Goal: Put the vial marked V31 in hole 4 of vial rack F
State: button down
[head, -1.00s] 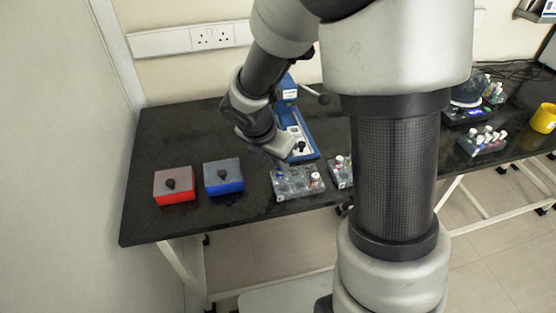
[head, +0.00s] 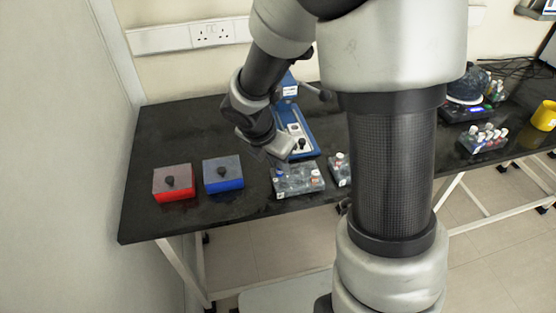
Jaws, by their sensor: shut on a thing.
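A clear vial rack (head: 300,187) stands near the front edge of the bench, below my gripper. Its letter and hole numbers are too small to read. My gripper (head: 278,164) is at the rack's back left, pointing down and shut on a small blue-topped vial (head: 279,171). The vial's mark cannot be read, and I cannot tell whether its lower end is inside a hole. Another vial (head: 315,174) with a pale cap and red band stands at the rack's right end.
A second rack with vials (head: 339,168) is just right, partly hidden by my arm. A blue device (head: 299,132) stands behind. Blue (head: 223,175) and red (head: 173,183) boxes sit left. Another vial rack (head: 484,139) is far right.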

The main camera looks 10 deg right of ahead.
jog(key=shift+f, duration=0.35)
jog(key=c, duration=1.3)
grip_release()
jog(key=shift+r, duration=0.1)
jog(key=shift+r+p, duration=2.95)
jog(key=shift+p, duration=0.05)
